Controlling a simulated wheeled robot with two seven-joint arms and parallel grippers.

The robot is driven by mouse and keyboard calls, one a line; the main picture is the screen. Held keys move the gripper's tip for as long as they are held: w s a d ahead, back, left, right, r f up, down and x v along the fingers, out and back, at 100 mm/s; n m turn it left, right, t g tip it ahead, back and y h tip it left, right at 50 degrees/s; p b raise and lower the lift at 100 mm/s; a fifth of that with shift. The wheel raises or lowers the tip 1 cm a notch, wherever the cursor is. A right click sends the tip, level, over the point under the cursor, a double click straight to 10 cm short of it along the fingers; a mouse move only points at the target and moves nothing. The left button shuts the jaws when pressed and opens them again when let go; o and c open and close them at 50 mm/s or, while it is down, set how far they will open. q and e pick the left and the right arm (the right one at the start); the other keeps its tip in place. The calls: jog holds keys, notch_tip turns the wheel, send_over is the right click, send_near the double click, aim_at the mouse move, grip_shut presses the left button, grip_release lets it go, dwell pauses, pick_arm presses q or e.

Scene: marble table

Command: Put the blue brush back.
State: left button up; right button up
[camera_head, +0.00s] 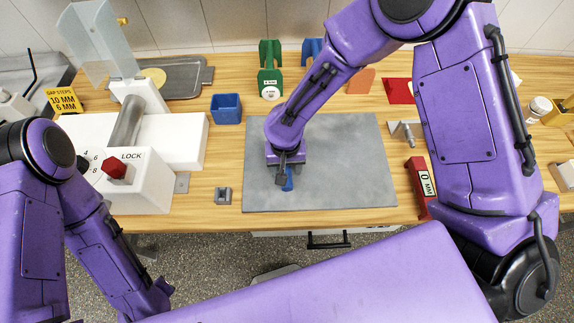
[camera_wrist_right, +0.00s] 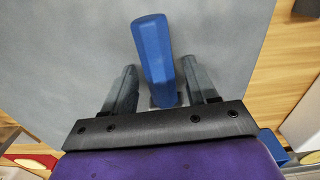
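The blue brush (camera_head: 288,183) is on the grey mat (camera_head: 350,150), near its front left part. In the right wrist view its blue handle (camera_wrist_right: 154,50) stands up between the two fingers of my right gripper (camera_wrist_right: 160,88). Narrow gaps show on both sides of the handle, so the fingers look open around it, not closed on it. In the head view my right gripper (camera_head: 288,172) hides most of the brush. The brush's lower end is hidden in both views. My left arm is at the lower left; its fingers do not show.
A blue bin (camera_head: 226,108) stands behind the mat's left corner. A green holder (camera_head: 270,54) and a blue holder (camera_head: 312,48) stand at the back. A white machine with a red knob (camera_head: 115,168) is at left, a red block (camera_head: 420,185) at right. The mat's right half is clear.

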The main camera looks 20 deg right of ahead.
aim_at(287, 170)
jog(key=shift+f+b, duration=0.2)
jog(key=shift+b, duration=0.2)
jog(key=r, duration=0.3)
jog(key=r+b, duration=0.1)
jog(key=r, duration=0.6)
jog(key=shift+s, duration=0.35)
jog(key=shift+r, duration=0.45)
